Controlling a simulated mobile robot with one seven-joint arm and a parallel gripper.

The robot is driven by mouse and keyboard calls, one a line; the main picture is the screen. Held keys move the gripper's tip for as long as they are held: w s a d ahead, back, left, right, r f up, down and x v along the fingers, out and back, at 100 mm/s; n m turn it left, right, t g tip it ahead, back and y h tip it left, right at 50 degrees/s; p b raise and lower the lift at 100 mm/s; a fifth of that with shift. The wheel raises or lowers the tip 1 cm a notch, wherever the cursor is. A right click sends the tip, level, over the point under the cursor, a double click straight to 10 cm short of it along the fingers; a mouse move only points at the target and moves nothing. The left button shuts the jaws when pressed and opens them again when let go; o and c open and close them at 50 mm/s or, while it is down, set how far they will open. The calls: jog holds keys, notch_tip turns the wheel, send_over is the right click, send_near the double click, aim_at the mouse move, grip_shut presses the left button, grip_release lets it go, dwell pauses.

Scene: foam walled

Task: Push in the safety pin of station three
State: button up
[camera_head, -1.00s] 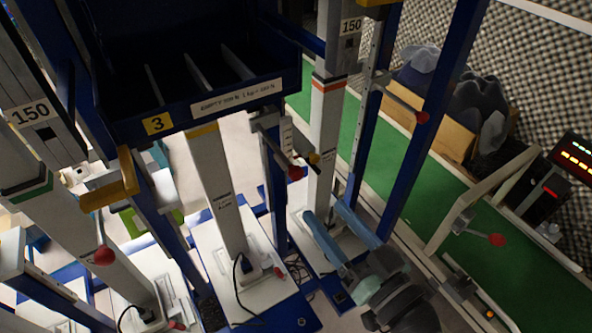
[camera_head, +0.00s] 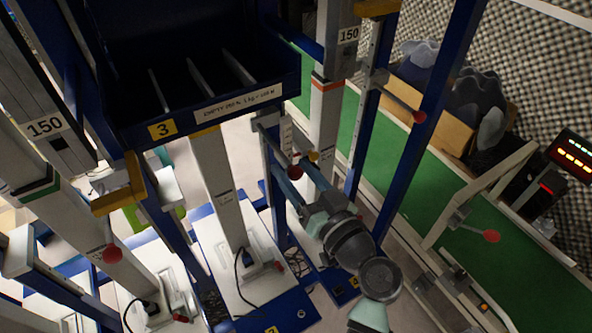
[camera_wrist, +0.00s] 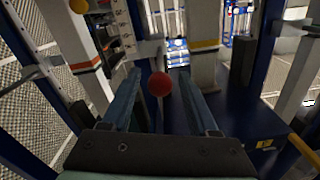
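Station three shows a blue tray (camera_head: 221,126) with a yellow "3" label (camera_head: 162,130). On the post to its right are a red ball knob (camera_head: 295,172) and a smaller yellow knob (camera_head: 313,156). I cannot tell for sure which is the safety pin. My gripper (camera_head: 289,167) is open, its two blue fingers reaching up at the red knob. In the wrist view the red knob (camera_wrist: 159,84) sits between the spread fingers, with a gap on each side. The yellow knob (camera_wrist: 79,6) is at the top left edge, outside the fingers.
A white post (camera_head: 326,110) marked "150" stands close to the right of the knobs. Blue uprights (camera_head: 425,130) stand further right. Another red knob (camera_head: 112,254) is on the left station. A green conveyor (camera_head: 500,260) runs at right.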

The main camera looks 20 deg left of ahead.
grip_shut()
dwell(1.2)
